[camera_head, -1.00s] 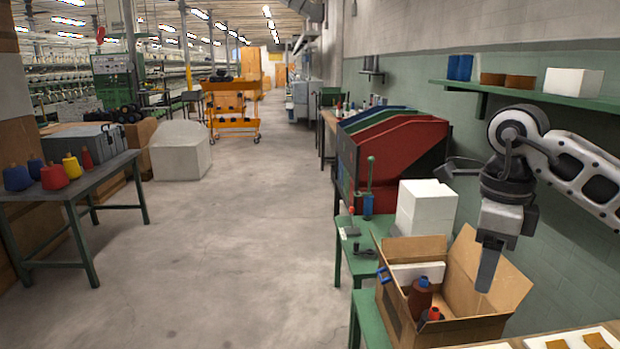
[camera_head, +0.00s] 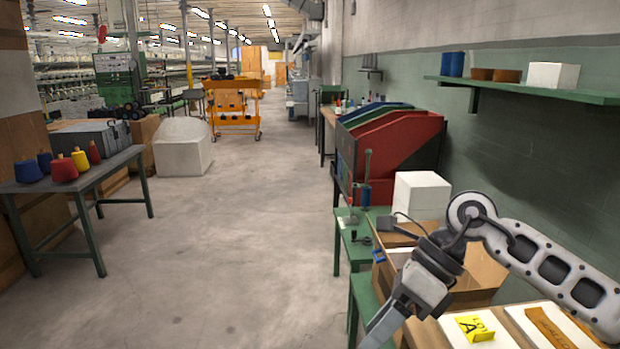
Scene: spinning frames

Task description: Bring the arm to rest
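My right arm comes in from the right, bent over the open cardboard box (camera_head: 480,272). Its gripper (camera_head: 382,330) points down and to the left, in front of the box's near left side. The fingers are seen edge-on and run toward the bottom edge, so I cannot tell whether they are open or shut. The arm hides most of the box's inside; a white piece shows at its left. My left gripper and arm are not in view.
A wooden surface with white boards and a yellow tag (camera_head: 474,327) lies at the bottom right. A green bench (camera_head: 352,262) stands left of the box. A shelf (camera_head: 520,90) is on the right wall. The concrete aisle (camera_head: 245,240) is clear. A table (camera_head: 75,180) with yarn cones stands left.

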